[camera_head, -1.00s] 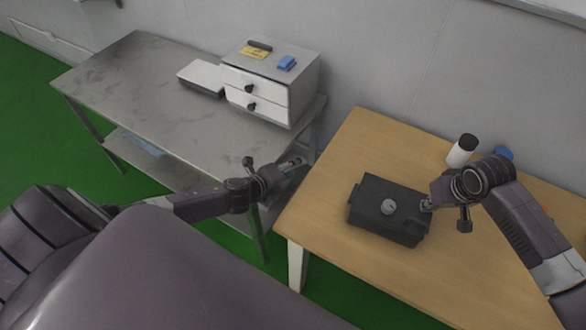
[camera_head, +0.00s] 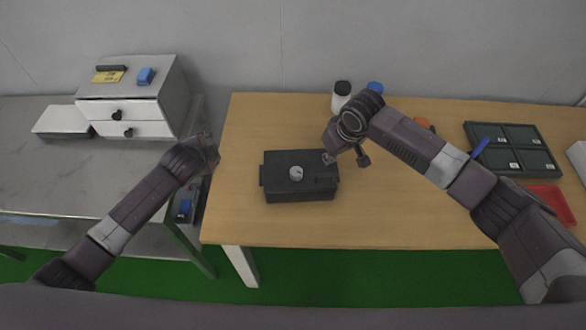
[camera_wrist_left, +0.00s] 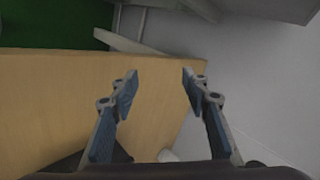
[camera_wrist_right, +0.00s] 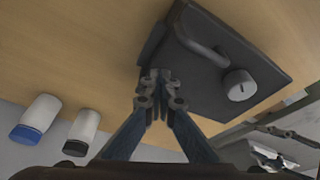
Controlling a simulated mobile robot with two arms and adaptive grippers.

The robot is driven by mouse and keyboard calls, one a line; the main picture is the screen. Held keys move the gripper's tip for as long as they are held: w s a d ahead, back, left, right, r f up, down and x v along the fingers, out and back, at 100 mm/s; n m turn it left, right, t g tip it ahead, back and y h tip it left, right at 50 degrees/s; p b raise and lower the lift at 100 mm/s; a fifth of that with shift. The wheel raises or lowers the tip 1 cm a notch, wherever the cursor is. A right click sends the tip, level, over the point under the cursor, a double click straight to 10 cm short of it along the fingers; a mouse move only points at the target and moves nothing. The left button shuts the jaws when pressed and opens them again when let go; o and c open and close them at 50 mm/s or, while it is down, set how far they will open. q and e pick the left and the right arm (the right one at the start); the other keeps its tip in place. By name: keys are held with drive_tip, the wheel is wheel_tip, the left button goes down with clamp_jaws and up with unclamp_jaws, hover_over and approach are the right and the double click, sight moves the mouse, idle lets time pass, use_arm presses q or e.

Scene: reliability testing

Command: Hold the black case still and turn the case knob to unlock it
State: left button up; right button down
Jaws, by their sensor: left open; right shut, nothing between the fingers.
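The black case (camera_head: 285,190) lies flat on the wooden table (camera_head: 240,215), with a round grey knob (camera_head: 296,173) on its top. My right gripper (camera_head: 328,157) is shut and empty at the case's far right corner. In the right wrist view its closed tips (camera_wrist_right: 158,76) overlap the edge of the case (camera_wrist_right: 215,108), beside the handle (camera_wrist_right: 200,45) and apart from the knob (camera_wrist_right: 239,86); contact is unclear. My left gripper (camera_head: 209,150) is near the table's left edge, away from the case. Its fingers (camera_wrist_left: 158,80) are open and empty in the left wrist view.
A white bottle with a black cap (camera_head: 341,97) and a blue-capped one (camera_head: 375,88) stand behind my right gripper. A dark green compartment tray (camera_head: 511,148) and a red tray (camera_head: 552,203) lie right. A metal table (camera_head: 60,180) holds a drawer box (camera_head: 165,100).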

use_arm(q)
drive_tip(key=s+d+r+n+g+h, duration=0.2)
drive_tip(key=d+r+g+h, duration=0.3)
drive_tip(key=d, duration=0.6)
use_arm(e)
drive_tip(key=shift+s+f, duration=0.15)
drive_tip(key=shift+f, duration=0.1)
drive_tip(key=shift+d, duration=0.1)
use_arm(q)
drive_tip(key=m+g, duration=0.2)
drive_tip(key=g, duration=0.1)
approach(295, 172)
drive_tip(key=x, duration=0.9)
drive_tip(key=shift+d, duration=0.1)
drive_tip(key=c, duration=1.2)
drive_tip(key=shift+o, duration=0.2)
